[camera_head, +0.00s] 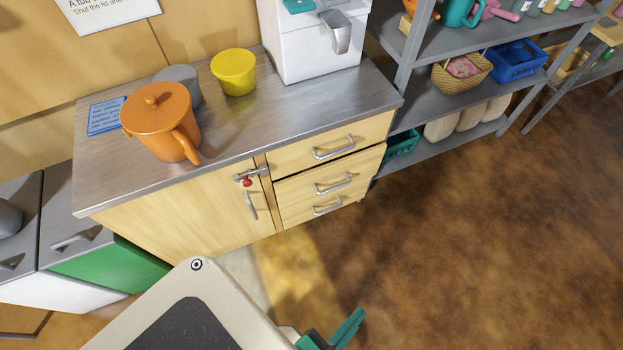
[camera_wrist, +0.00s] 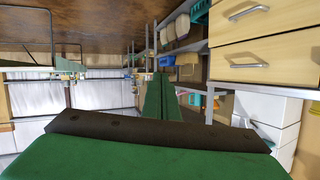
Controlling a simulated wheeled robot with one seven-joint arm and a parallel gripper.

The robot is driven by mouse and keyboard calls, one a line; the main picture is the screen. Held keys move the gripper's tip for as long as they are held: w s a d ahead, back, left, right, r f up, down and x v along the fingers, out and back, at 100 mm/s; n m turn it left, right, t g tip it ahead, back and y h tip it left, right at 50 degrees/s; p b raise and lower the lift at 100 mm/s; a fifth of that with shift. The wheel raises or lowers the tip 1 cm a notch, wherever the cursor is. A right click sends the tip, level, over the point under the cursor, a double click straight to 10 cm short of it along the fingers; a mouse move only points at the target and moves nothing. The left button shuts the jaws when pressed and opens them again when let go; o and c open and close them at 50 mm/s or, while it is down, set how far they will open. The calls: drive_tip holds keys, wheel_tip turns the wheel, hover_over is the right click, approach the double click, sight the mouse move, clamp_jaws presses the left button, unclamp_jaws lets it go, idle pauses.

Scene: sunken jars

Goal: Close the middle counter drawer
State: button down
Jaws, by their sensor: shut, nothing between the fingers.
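The middle counter drawer (camera_head: 310,187) is a pale wood front with a silver bar handle, below the top drawer (camera_head: 300,154) and above the bottom drawer (camera_head: 300,214). A dark gap runs between the top and middle fronts; how far the middle one stands out is hard to tell. In the wrist view, which is upside down, the middle drawer (camera_wrist: 280,22) shows at upper right. My gripper (camera_head: 354,320) has green fingers, shut and empty, over the floor in front of the counter, apart from the drawers. Its fingers also show in the wrist view (camera_wrist: 160,80).
The grey counter top (camera_head: 235,130) holds an orange lidded jug (camera_head: 160,115), a yellow tub (camera_head: 234,72) and a white machine (camera_head: 310,45). Left of the drawers is a cupboard door (camera_head: 190,220) with a red-knobbed latch. Grey shelving (camera_head: 440,150) stands right; the brown floor (camera_head: 480,240) is clear.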

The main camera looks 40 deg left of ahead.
drive_tip(key=w+a+f+m+g+y, duration=0.25)
drive_tip(key=w+f, duration=0.25)
drive_tip(key=f, duration=0.7)
drive_tip(key=g+y, duration=0.6)
drive_tip(key=y, duration=0.5)
approach(311, 177)
drive_tip(key=x, duration=0.4)
drive_tip(key=shift+a, duration=0.2)
drive_tip(key=shift+w+a+m, duration=0.25)
drive_tip(key=shift+w+a, duration=0.05)
drive_tip(key=shift+a, duration=0.45)
